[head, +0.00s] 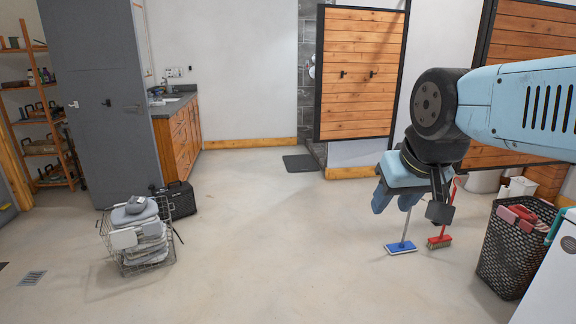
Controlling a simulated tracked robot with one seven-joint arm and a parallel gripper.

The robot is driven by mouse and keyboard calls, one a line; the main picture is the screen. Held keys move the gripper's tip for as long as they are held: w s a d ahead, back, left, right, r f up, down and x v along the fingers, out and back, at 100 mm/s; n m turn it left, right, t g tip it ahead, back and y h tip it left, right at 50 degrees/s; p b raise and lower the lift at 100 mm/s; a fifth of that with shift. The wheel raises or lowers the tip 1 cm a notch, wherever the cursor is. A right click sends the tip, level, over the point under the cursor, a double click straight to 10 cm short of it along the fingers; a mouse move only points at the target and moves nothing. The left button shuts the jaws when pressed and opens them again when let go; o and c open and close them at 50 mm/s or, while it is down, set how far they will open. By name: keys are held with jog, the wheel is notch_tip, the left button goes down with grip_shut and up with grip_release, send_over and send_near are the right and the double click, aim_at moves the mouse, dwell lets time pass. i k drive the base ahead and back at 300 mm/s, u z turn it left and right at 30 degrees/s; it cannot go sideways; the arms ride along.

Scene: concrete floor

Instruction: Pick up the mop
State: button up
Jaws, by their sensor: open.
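A mop with a flat blue head (401,247) and a thin grey handle stands on the concrete floor, right of the middle. The upper part of its handle is hidden behind my gripper. My gripper (394,206) is open and empty, pointing down. In the picture it is just above the mop head and overlaps the handle's line. I cannot tell how far apart in depth they are, and no contact shows.
A red broom (440,241) stands right beside the mop. A black laundry basket (512,250) holding red cloth is further right. A wire basket of folded cloths (145,250) and a black toolbox (179,200) stand left. The middle floor is clear.

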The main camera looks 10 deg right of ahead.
aim_at(403, 247)
jog(key=z, duration=0.05)
jog(key=i, duration=2.2)
jog(key=z, duration=0.8)
jog(key=i, duration=1.2)
jog(key=z, duration=0.7)
jog(key=i, duration=0.55)
jog(key=z, duration=0.2)
